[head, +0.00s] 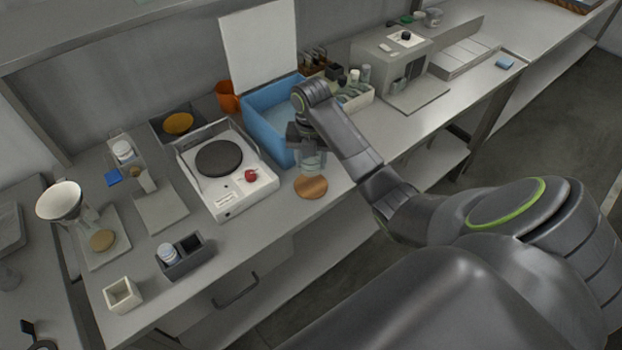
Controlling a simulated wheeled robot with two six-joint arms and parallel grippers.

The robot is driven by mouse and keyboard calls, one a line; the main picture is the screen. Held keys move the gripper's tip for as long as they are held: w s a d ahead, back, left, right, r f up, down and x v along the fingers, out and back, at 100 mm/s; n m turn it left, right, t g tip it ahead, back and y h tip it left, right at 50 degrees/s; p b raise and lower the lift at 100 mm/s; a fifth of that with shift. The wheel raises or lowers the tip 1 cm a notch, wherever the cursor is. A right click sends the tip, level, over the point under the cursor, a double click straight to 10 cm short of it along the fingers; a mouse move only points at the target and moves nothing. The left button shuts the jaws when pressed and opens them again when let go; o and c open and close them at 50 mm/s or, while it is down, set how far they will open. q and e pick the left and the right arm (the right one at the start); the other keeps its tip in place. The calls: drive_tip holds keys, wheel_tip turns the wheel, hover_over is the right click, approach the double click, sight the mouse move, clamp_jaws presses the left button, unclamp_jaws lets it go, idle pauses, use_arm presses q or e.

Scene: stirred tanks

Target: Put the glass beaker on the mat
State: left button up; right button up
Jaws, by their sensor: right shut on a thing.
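The glass beaker (313,161) is clear and hard to make out, just below my right gripper (306,141). My right gripper is shut on it near its top. A round brown mat (311,188) lies near the front edge of the bench. The beaker appears upright, over or just behind the mat in this view; I cannot tell whether its base touches anything. My left gripper is not in view.
A white hotplate (235,197) with a dark round plate stands left of the mat. A blue bin (259,121) is behind the beaker. A filter funnel (61,201) and small holders (122,295) stand farther left. The bench to the right of the mat is clear.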

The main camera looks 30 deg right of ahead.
sight(311, 184)
drive_tip(key=shift+f, duration=0.9)
drive_tip(key=shift+f+p, duration=0.3)
drive_tip(key=shift+f, duration=0.05)
wheel_tip(311, 184, down, 3)
drive_tip(key=shift+f, duration=0.35)
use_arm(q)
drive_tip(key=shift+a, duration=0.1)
use_arm(e)
drive_tip(key=shift+f, duration=0.15)
drive_tip(key=o, duration=1)
